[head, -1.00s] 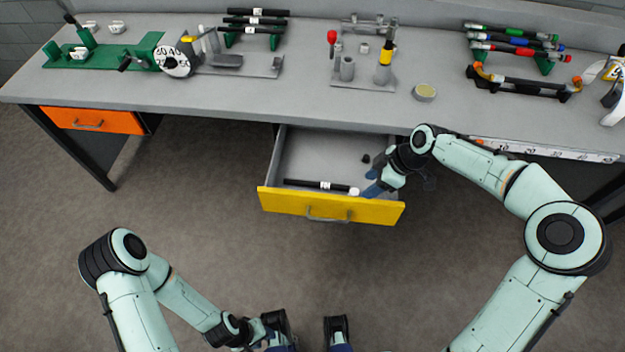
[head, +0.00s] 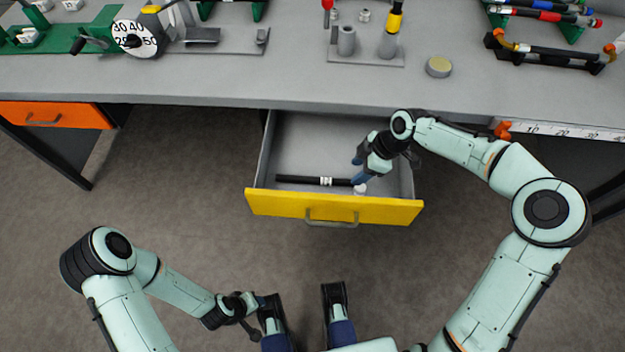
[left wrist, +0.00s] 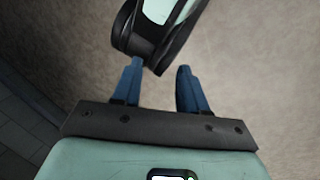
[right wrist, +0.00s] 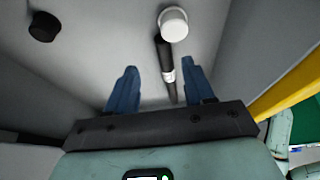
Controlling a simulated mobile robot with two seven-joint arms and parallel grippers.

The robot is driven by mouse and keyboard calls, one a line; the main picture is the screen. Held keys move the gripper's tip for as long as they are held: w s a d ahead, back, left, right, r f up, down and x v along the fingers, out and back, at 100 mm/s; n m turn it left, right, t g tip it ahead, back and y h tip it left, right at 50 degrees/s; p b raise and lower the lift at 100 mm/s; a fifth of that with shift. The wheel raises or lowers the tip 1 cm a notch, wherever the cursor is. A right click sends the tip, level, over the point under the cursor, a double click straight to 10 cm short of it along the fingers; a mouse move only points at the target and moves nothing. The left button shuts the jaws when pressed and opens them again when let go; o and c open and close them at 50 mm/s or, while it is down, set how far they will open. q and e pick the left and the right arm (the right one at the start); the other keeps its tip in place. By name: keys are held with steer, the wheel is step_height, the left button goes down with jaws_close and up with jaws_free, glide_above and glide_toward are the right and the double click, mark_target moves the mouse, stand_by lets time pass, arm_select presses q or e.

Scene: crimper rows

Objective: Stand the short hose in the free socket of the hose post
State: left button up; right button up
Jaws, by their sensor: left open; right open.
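A black hose (head: 300,180) with a white band lies in the open yellow-fronted drawer (head: 335,207). A white round piece (right wrist: 173,23) is at its right end; I cannot tell whether it is joined on. My right gripper (head: 357,171) is open and empty inside the drawer, above the hose's right end. In the right wrist view the hose (right wrist: 166,60) shows beyond and between the fingers (right wrist: 158,72). The hose post (head: 365,58) stands on the bench with an empty grey socket (head: 346,40) at left and a black, yellow-banded hose (head: 393,22) at right. My left gripper (left wrist: 159,80) is open, empty, above the floor.
A small black piece (right wrist: 43,27) lies in the drawer. A round tin (head: 439,66) is right of the post. A rack of hoses (head: 550,12) and a black holder (head: 550,52) are at right. A green fixture with a dial (head: 134,40) is at left.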

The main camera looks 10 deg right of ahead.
mark_target(345, 181)
steer(key=x, duration=0.1)
steer(key=b+x, duration=0.1)
steer(key=x, duration=0.1)
steer(key=b+x, duration=0.1)
steer(key=x, duration=0.1)
steer(key=shift+s+a, duration=0.25)
steer(key=shift+a, duration=0.15)
steer(key=shift+a+f, duration=0.1)
steer(key=shift+f, duration=0.05)
arm_select(q)
steer(key=shift+t+y, duration=0.3)
steer(key=shift+t, duration=0.3)
steer(key=w, duration=0.1)
steer(key=w+a+f, duration=0.1)
steer(key=w+f, duration=0.1)
steer(key=shift+w+a+f, duration=0.25)
steer(key=shift+a, duration=0.15)
arm_select(e)
jaws_close()
